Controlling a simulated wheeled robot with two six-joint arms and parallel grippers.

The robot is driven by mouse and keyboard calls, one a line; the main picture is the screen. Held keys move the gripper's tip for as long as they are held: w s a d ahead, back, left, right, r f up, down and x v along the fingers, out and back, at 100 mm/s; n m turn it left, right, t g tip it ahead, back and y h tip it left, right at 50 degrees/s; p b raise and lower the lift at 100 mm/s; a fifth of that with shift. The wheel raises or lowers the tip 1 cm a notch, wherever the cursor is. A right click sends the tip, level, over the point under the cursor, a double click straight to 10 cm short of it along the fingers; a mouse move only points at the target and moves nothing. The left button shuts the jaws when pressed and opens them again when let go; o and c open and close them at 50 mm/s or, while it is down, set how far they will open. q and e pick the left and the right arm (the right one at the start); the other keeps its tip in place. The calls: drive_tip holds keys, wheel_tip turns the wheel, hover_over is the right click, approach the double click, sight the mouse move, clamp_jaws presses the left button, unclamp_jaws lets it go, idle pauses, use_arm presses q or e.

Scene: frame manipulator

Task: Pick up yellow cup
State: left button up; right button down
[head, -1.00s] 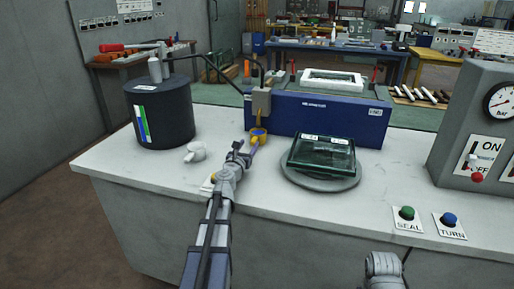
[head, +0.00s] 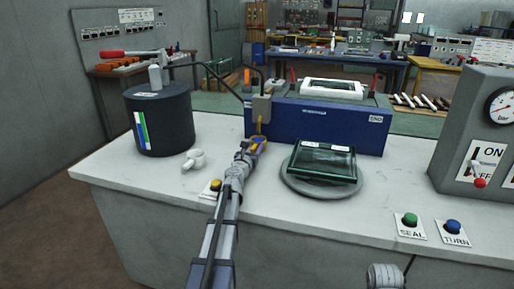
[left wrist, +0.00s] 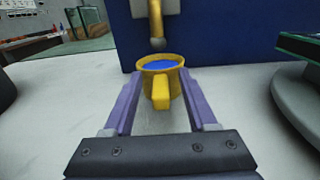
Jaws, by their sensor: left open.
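The yellow cup (left wrist: 158,83) stands upright on the bench under a yellow spout, with blue liquid inside and its handle toward the wrist camera. In the head view the cup (head: 258,139) is partly hidden by my gripper. My left gripper (left wrist: 160,90) is open, with one purple finger on each side of the cup. I cannot tell whether the fingers touch it. In the head view the left gripper (head: 250,147) reaches the cup from the front. My right gripper's fingers are not visible; only part of that arm shows at the bottom.
A blue machine (head: 325,124) stands behind the cup. A round turntable (head: 320,187) with a green glass-like frame (head: 323,160) is close on the right. A yellow button (head: 212,187) lies by my left arm.

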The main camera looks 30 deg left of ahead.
use_arm(q)
drive_tip(key=shift+s, duration=0.1)
drive_tip(key=shift+c, duration=0.3)
clamp_jaws()
